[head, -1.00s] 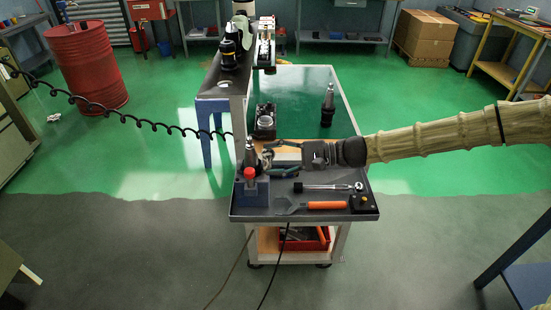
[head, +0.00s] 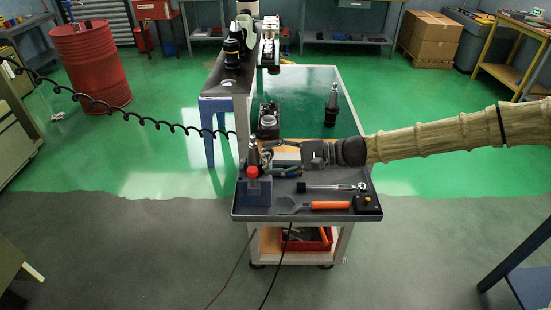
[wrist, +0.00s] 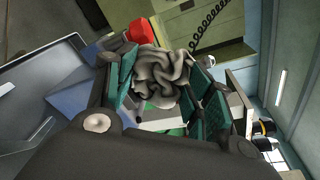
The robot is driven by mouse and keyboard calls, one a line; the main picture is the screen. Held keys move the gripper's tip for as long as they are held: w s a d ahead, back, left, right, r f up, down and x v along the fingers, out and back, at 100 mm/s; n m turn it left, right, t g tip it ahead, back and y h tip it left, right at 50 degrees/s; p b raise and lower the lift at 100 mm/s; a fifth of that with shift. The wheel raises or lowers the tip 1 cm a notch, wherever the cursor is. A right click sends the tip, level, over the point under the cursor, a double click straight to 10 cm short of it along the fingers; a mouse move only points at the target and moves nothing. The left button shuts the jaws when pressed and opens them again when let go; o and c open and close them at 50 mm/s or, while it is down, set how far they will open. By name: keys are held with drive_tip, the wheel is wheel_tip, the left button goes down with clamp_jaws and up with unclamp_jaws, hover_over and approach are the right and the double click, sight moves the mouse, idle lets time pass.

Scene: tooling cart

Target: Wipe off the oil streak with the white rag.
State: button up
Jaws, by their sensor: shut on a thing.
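My gripper (head: 270,157) reaches in from the right, low over the near tray of the cart. Its fingers are closed around a crumpled rag (wrist: 162,78), which looks grey and shaded in the wrist view. In the head view the rag (head: 267,160) is a small pale patch between the fingertips, just right of a blue block with a red-topped item. I cannot tell whether the rag touches the tray. I cannot make out the oil streak in either view; the gripper and rag hide part of the surface.
The blue block (head: 254,191) stands at the tray's left edge. A ratchet (head: 325,187), an orange-handled tool (head: 328,205) and a black button box (head: 367,204) lie on the near tray (head: 270,213). A tool holder (head: 331,108) stands on the green top behind.

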drive_tip(key=shift+a, duration=0.15)
drive_tip(key=shift+w, duration=0.75)
drive_tip(key=shift+w+b, duration=0.4)
drive_tip(key=shift+w, duration=0.05)
drive_tip(key=shift+w+d, duration=0.2)
drive_tip(key=shift+w, duration=0.6)
drive_tip(key=shift+f+b, duration=0.1)
drive_tip(key=shift+b, duration=0.25)
